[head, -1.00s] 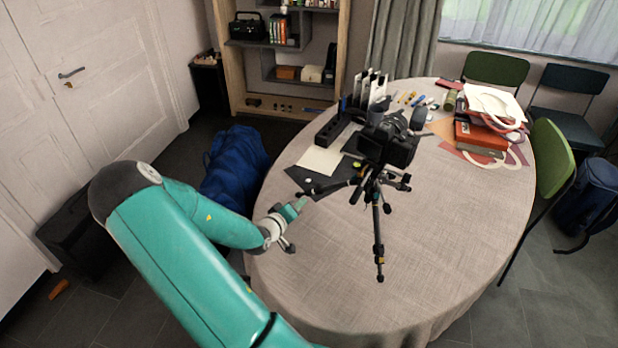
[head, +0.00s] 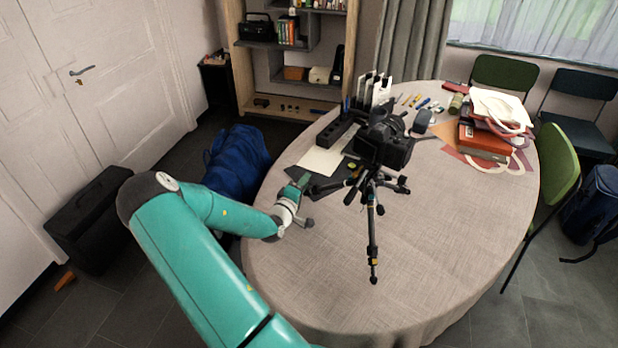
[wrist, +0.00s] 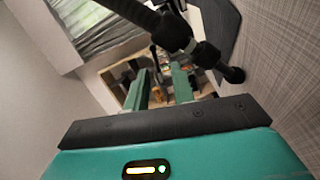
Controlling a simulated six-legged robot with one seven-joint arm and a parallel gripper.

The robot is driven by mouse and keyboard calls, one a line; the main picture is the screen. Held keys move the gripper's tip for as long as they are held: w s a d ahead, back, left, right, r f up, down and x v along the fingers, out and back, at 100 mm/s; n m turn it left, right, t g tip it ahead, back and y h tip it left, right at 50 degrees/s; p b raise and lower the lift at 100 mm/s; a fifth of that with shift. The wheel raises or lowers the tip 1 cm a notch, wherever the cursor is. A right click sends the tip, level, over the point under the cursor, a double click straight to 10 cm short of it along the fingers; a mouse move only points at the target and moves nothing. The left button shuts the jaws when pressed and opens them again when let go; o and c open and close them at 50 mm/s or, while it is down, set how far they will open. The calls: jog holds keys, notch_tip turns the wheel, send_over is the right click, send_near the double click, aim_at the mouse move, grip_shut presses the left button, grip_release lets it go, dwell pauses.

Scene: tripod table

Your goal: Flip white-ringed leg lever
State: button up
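A black tripod (head: 371,215) with a black camera (head: 385,145) on top stands on the round table. One leg reaches toward the front and another toward the left, near my gripper (head: 301,182). I cannot make out a white ring on any leg lever in the head view. In the wrist view, a dark tripod part (wrist: 168,28) crosses the upper middle, with a thick joint (wrist: 205,53) and a rounded end (wrist: 235,75). My gripper (wrist: 159,80) has its two teal fingers apart, with nothing visible between them. The tripod part lies just ahead and right of the fingertips.
The table (head: 300,275) has a pale cloth and is clear at the front. Behind the tripod are paper (head: 318,160), a dark organiser (head: 332,132) and pens. Red books (head: 484,142) lie at the right. A blue bag (head: 238,160) is on the floor left of the table.

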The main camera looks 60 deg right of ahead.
jog(key=shift+d, duration=1.9)
jog(key=shift+c, duration=0.3)
grip_shut()
jog(key=shift+r+m, duration=0.1)
jog(key=shift+m, duration=0.2)
jog(key=shift+s+r+m, duration=0.35)
jog(key=shift+r+m, duration=0.05)
jog(key=shift+m, duration=1.3)
jog(key=shift+s+r+m, duration=0.35)
jog(key=shift+r+m, duration=0.05)
jog(key=shift+m, duration=1.3)
jog(key=shift+s+r+m, duration=0.35)
jog(key=shift+r+m, duration=0.05)
jog(key=shift+m, duration=1.3)
